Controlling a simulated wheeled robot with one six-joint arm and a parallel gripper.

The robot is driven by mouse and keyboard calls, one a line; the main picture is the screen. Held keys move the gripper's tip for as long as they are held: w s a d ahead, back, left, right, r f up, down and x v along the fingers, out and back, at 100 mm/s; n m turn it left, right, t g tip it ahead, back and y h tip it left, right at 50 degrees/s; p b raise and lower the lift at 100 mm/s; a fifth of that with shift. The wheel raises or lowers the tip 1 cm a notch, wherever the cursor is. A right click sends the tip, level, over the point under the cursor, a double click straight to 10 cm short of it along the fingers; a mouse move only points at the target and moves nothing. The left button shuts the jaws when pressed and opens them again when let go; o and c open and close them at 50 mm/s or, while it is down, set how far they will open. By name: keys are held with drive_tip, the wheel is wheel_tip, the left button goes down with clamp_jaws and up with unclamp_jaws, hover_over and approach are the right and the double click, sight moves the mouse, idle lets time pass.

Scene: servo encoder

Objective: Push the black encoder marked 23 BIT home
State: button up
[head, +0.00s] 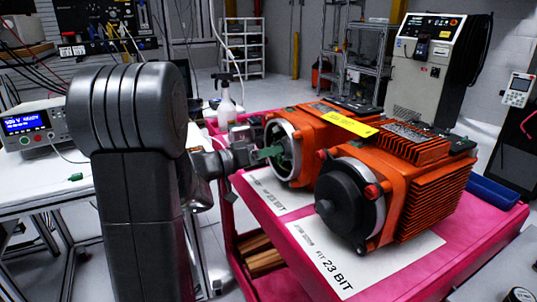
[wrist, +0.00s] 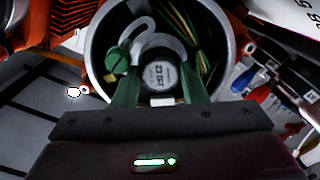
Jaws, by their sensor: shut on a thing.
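In the wrist view, a round dark encoder (wrist: 159,72) with a small pale label sits inside the open round end of a motor (wrist: 97,75). The label is too small to read surely. My gripper (wrist: 160,96) is shut on it, one green finger at each side. In the head view my gripper (head: 268,153) reaches into the open silver-rimmed end of the rear orange motor (head: 313,140). The encoder is hidden there, and its seating depth cannot be told. A sheet printed FIT 23 BIT (head: 385,262) lies under the front orange motor (head: 425,185), which has a black end cap (head: 340,200).
Both motors stand on a pink-topped cart (head: 290,228). Coloured wires (wrist: 203,35) and a green screw-headed part (wrist: 117,60) lie inside the open housing close to my fingers. A spray bottle (head: 227,103) stands behind; a blue tray (head: 493,192) is at the right.

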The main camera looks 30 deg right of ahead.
idle(0.3)
drive_tip(key=o, duration=1.2)
drive_tip(key=shift+c, duration=0.5)
drive_tip(key=shift+a, duration=0.15)
drive_tip(key=a+b, duration=0.4)
drive_tip(key=a, duration=0.3)
drive_tip(key=shift+w, duration=0.35)
